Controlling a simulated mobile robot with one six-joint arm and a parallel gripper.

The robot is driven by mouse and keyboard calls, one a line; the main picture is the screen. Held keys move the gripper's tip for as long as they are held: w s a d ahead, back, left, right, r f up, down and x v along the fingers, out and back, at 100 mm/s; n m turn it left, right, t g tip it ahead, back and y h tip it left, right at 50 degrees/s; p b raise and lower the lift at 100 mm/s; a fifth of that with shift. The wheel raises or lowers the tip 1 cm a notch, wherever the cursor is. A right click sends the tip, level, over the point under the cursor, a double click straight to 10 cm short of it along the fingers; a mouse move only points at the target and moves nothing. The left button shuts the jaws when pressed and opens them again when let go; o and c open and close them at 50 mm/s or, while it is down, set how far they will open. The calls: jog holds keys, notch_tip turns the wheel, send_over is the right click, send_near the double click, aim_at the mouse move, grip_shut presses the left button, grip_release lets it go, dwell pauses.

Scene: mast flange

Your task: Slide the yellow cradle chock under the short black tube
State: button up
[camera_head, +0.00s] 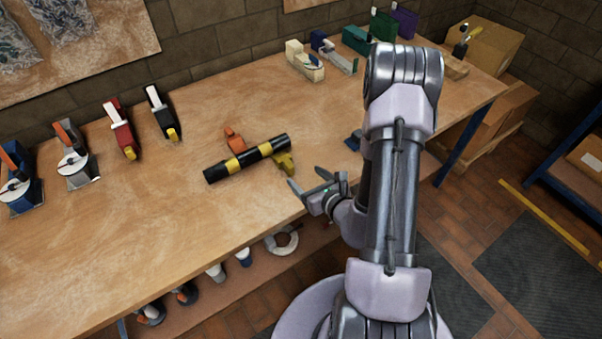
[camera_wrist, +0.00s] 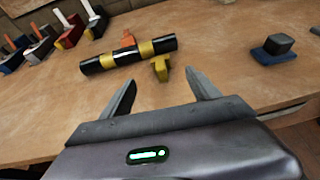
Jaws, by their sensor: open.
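The short black tube (camera_head: 246,159) with yellow bands lies on the wooden workbench, and it shows across the upper left of the wrist view (camera_wrist: 128,54). The yellow cradle chock (camera_head: 285,162) stands at the near side of the tube's right end; in the wrist view the chock (camera_wrist: 161,69) is just below the tube. I cannot tell whether they touch. My gripper (camera_head: 308,187) is open and empty at the bench's front edge, to the right of and nearer than the chock. In the wrist view its fingers (camera_wrist: 159,92) point toward the chock, with a gap between.
An orange block (camera_head: 233,139) sits behind the tube. Several tape dispensers and tools, including a red one (camera_head: 120,128), line the bench's back and left. The bench surface (camera_head: 150,230) left of the gripper is clear.

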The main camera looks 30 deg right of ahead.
aim_at(277, 151)
jog(key=b+x, duration=0.3)
jog(key=x, duration=1.4)
jog(key=shift+w+f, duration=0.15)
jog(key=shift+w, duration=0.05)
jog(key=c, duration=1.5)
jog(key=shift+w, duration=0.35)
jog(key=shift+c, duration=0.2)
jog(key=o, duration=1.5)
jog(key=shift+o, duration=0.2)
jog(key=shift+s, duration=0.1)
